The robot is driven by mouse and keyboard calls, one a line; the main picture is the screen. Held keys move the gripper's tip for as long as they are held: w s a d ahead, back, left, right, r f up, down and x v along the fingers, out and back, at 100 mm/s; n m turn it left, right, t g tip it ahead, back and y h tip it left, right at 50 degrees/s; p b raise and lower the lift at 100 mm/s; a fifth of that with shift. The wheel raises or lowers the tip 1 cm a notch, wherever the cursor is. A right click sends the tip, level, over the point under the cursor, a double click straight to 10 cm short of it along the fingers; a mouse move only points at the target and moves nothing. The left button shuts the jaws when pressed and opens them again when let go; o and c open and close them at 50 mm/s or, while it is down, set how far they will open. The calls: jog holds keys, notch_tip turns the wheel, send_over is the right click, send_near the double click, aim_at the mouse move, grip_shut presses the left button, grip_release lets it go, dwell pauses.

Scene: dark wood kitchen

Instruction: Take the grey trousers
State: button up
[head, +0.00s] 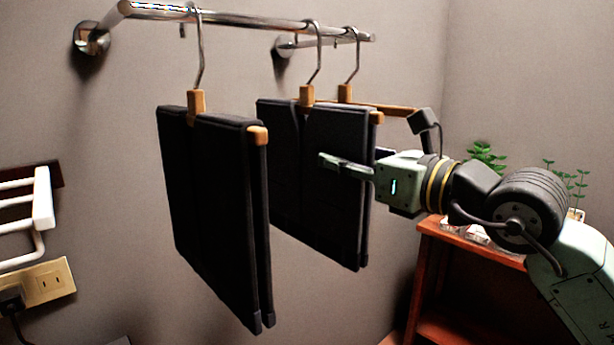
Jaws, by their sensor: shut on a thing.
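Two pairs of very dark grey, nearly black trousers hang folded on wooden hangers from a wall rail. The left pair (212,210) is nearer. The other pair (305,205) hangs to its right, further back. My gripper (350,163) reaches in from the right and is shut on the right edge of this second pair, near its upper part. One finger lies across the front of the cloth; the other is mostly hidden behind it. The pair still hangs from its hanger (307,95), whose hook is on the rail.
The metal rail (250,22) is fixed to the wall. A third hanger (385,107) is behind the held pair; whether it bears anything is hidden. A reddish wooden shelf (470,255) with plants stands at the right, below my arm. A white rack (28,215) and socket (45,283) are left.

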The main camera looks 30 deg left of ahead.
grip_shut()
jog(key=shift+r, duration=0.15)
